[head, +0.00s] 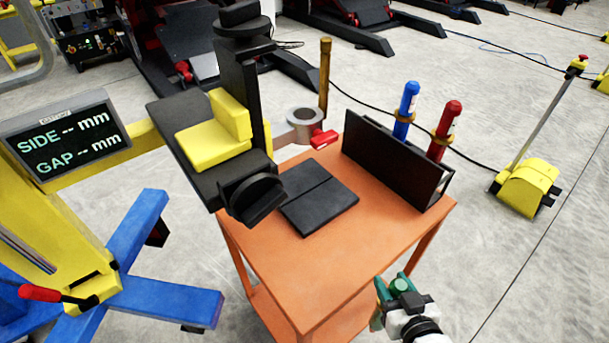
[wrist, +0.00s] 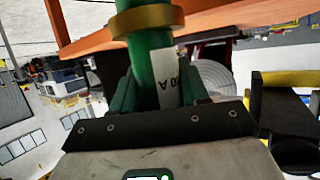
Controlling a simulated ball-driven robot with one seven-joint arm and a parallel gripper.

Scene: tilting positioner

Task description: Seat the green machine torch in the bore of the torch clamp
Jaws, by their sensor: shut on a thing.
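The green machine torch (wrist: 148,60) is held upright in the wrist view, with a brass collar (wrist: 148,21) and a white lettered label. My gripper (wrist: 150,92) is shut on it below the collar. In the head view my gripper (head: 394,290) is at the lower right, beside the front right edge of the orange table, and the torch shows only as a small green round end (head: 400,284). The torch clamp is a grey ring (head: 304,116) with an open bore and a red lever (head: 324,139), behind the table's far left part. My gripper is well apart from it.
A black rack (head: 390,165) on the orange table (head: 300,265) has a blue torch (head: 407,108) and a red torch (head: 444,130) behind it. Black plates (head: 318,195) lie left. The positioner with yellow blocks (head: 215,140) stands left of the clamp. A display (head: 65,140) reads dashes.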

